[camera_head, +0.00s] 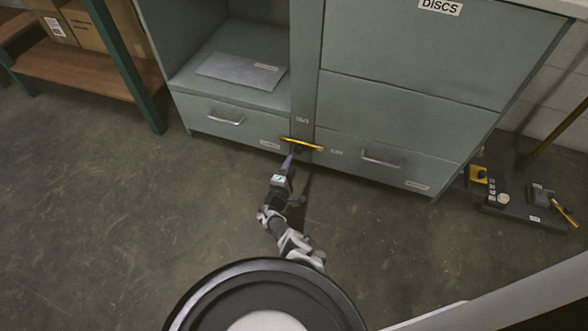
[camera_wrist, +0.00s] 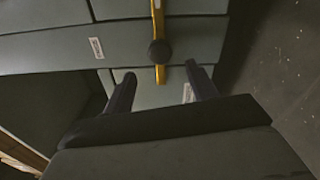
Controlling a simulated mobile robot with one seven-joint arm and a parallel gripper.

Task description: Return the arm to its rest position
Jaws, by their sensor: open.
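My arm reaches from the bottom of the head view toward the grey-green cabinet front. My gripper (camera_head: 290,160) is at the arm's far end, just in front of the cabinet, close to a yellow bar (camera_head: 302,144). In the wrist view my gripper (camera_wrist: 163,82) shows two dark fingers spread apart with nothing held between them. The yellow bar (camera_wrist: 158,18) there has a dark round knob (camera_wrist: 159,52) on it and passes between the fingertips in the picture. I cannot tell how far the fingertips are from the bar.
The cabinet (camera_head: 400,60) has drawers with metal handles and an open bay holding a flat grey panel (camera_head: 240,72). A shelf (camera_head: 95,75) with boxes stands left. A dark platform (camera_head: 525,205) with yellow tools lies right. Bare floor (camera_head: 120,220) is clear on the left.

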